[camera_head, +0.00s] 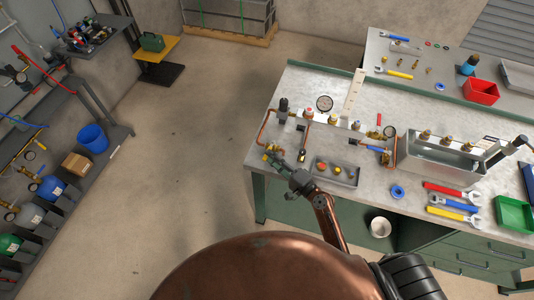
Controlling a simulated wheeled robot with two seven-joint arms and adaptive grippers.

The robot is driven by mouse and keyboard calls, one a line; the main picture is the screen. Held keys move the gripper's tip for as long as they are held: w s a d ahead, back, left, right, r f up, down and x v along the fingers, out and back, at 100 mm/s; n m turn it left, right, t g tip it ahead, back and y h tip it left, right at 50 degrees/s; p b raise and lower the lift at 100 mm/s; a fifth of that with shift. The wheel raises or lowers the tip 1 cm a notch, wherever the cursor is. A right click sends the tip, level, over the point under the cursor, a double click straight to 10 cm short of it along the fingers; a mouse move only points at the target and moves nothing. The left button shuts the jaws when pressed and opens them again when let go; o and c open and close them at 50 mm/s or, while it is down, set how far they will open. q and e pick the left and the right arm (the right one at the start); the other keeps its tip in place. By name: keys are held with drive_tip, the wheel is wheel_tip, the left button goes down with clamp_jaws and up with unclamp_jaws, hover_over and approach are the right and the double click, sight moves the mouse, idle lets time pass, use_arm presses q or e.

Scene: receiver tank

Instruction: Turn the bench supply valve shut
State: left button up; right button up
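The bench (262,140) carries copper pipework (264,128) along its left part. A small brass and green fitting, which looks like the supply valve (271,150), sits at the pipe's lower left end. My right gripper (277,161) is at this fitting, reaching in from below right. Its fingers overlap the valve in the view, so I cannot tell whether they touch or grip it, or how the handle is turned. My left gripper is not in view.
A grey tray (350,183) with coloured knobs lies right of my gripper. A gauge (324,103), other fittings and a metal tank (437,163) stand behind and to the right. Wrenches (452,207) and a blue ring (397,191) lie farther right.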

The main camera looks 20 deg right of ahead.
drive_tip(key=shift+x, duration=1.45)
drive_tip(key=shift+c, duration=0.3)
clamp_jaws()
